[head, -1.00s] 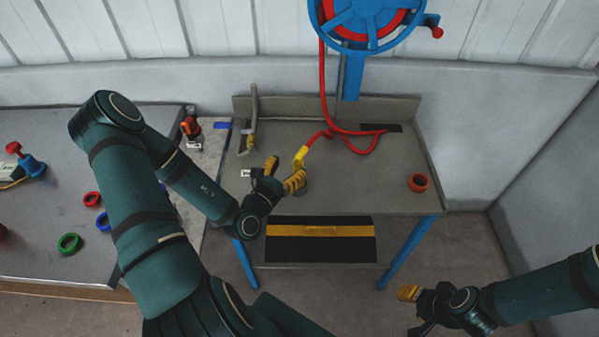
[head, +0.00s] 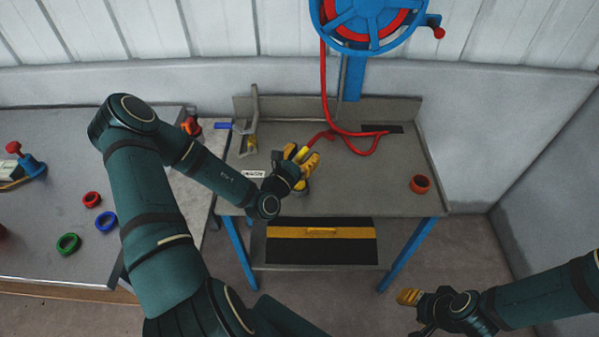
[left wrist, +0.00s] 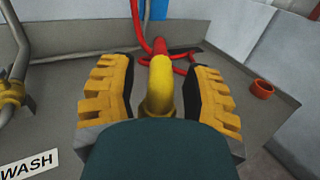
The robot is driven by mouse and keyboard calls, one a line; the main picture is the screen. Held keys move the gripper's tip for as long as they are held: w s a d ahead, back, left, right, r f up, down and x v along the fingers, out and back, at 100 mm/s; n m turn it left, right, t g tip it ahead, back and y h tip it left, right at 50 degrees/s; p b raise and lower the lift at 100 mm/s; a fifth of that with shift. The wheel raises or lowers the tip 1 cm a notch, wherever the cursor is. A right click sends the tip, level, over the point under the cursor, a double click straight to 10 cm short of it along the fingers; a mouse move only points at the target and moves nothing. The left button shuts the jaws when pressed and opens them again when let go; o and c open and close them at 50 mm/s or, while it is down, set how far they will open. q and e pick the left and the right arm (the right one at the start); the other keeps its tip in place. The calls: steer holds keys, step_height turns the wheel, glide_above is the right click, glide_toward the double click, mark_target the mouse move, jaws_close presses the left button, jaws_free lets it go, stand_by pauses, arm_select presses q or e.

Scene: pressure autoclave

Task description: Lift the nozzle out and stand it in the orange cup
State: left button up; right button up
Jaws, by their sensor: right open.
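The yellow nozzle (head: 302,153) is at the end of a red hose (head: 345,132) on the grey bench. My left gripper (head: 303,160) is around it with yellow-padded fingers spread. In the left wrist view the nozzle (left wrist: 160,85) lies between the fingers (left wrist: 158,92), with a gap on each side. What the nozzle's lower end sits in is hidden by my gripper. The orange cup (head: 420,184) stands empty at the right of the bench; it also shows in the left wrist view (left wrist: 262,89). My right gripper (head: 411,313) is open and empty, low at front right.
A blue hose reel (head: 371,18) hangs above the bench (head: 375,195). A pipe with a brass valve (head: 252,125) rises at the back left, and a WASH label (left wrist: 30,165) lies nearby. The bench between nozzle and cup is clear. Coloured rings lie on the left table (head: 40,210).

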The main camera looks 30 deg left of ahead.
arm_select(q)
jaws_close()
